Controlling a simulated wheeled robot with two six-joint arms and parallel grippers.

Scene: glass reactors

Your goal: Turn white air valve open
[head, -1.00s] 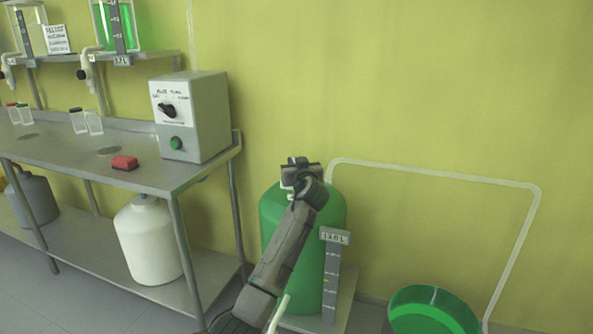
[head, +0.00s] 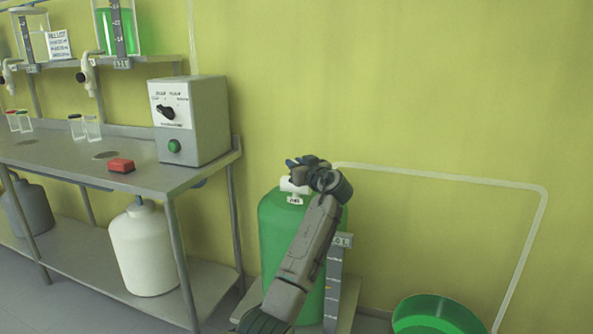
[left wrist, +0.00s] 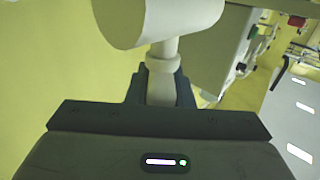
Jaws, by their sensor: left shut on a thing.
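The white air valve (head: 291,186) sits on top of the green tank (head: 279,225), with a small white label just below it. My left gripper (head: 305,163) is at the valve, its arm crossing in front of the tank. In the left wrist view the white valve (left wrist: 165,18) fills the top, and its pale stem runs down between the fingers of my left gripper (left wrist: 161,88). The gripper is shut on the valve. Part of the valve is hidden by the gripper in the head view. My right gripper is not in view.
A steel bench (head: 150,180) on the left holds a grey control box (head: 208,122) and a red block (head: 121,166). A white jug (head: 148,250) stands on its lower shelf. A white pipe (head: 450,177) runs along the wall to the right, above a green round container (head: 437,315).

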